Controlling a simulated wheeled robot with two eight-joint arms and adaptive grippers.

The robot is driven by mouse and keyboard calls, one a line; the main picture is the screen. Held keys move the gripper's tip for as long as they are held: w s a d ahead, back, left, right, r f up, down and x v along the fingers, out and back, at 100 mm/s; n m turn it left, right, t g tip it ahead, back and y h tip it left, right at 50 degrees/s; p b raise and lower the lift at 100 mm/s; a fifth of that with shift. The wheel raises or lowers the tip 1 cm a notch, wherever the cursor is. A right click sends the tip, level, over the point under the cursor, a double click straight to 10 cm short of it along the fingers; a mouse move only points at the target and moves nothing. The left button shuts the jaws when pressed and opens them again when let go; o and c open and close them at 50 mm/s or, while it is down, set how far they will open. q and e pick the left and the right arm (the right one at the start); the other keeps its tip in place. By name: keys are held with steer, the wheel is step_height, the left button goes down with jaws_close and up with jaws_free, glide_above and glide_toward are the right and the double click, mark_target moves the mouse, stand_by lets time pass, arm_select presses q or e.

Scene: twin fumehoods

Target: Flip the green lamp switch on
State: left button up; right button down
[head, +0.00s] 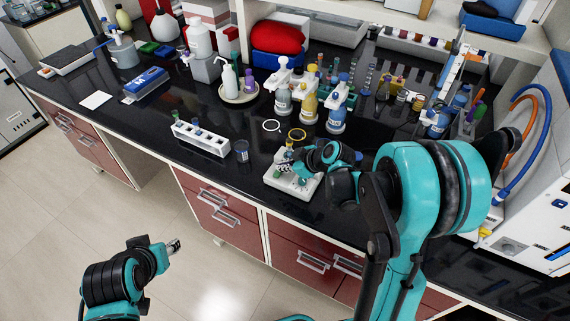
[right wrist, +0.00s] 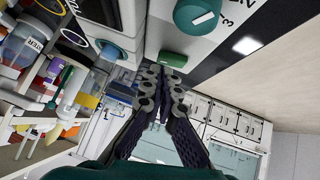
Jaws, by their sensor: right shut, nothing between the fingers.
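A small white panel device (head: 301,191) sits near the front edge of the black bench, partly hidden by my right gripper (head: 288,162) and wrist. In the right wrist view, a green switch piece (right wrist: 174,59) shows just past the fingertips of my right gripper (right wrist: 167,78), on the device's white face. I cannot tell whether the fingertips touch it or which way it is set. The right fingers are shut with nothing between them. My left gripper (head: 174,246) is away from the bench, over the floor; its fingers are too small to judge.
A round green knob (right wrist: 202,18) with numbers beside it is close to the green switch. A white rack (head: 201,139) and a small dark beaker (head: 242,151) stand left of the device. Several bottles, including a yellow one (head: 309,106), stand behind it.

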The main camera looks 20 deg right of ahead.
steer(key=shift+f, duration=0.3)
steer(key=shift+w+d+f+m+g+b, duration=0.2)
steer(key=shift+f+m+g+b, duration=0.1)
steer(key=shift+f+b, duration=0.15)
steer(key=shift+s+r, duration=0.15)
steer(key=shift+a, duration=0.1)
